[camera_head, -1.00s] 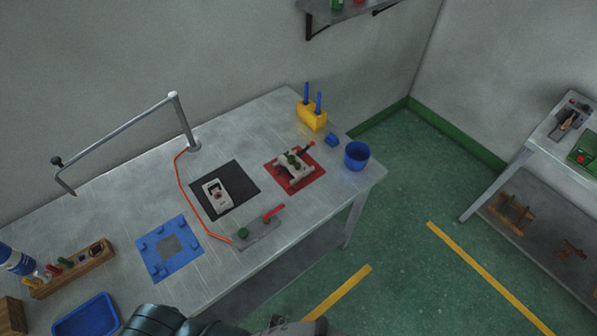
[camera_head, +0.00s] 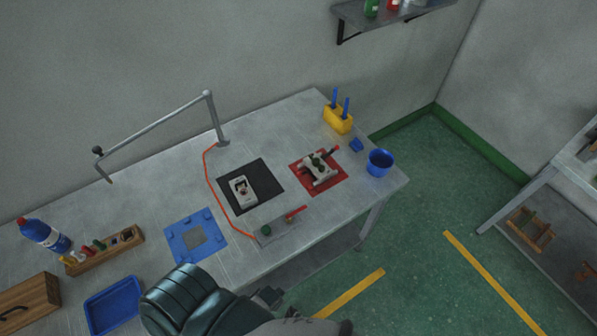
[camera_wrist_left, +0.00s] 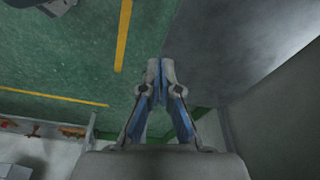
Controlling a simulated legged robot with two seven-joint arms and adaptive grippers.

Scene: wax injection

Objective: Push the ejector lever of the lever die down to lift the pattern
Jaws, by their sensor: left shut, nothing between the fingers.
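On a red mat (camera_head: 338,184) sits a pale die with dark green parts and a red-tipped lever, which looks like the lever die (camera_head: 318,170). The lever points up and to the right in the head view; whether a pattern sits in it is too small to tell. My left gripper (camera_wrist_left: 160,68) is shut and empty in the wrist view, with the green floor and a grey surface behind it. In the head view, my arm is at the bottom, in front of the table and well away from the die. My right gripper is not in view.
A grey plate with a red handle (camera_head: 296,212) lies at the front edge. A white block (camera_head: 241,189) is on a black mat. A blue cup (camera_head: 380,163) and yellow holder (camera_head: 338,120) stand right of and behind the die. An orange cord (camera_head: 209,190) crosses the table.

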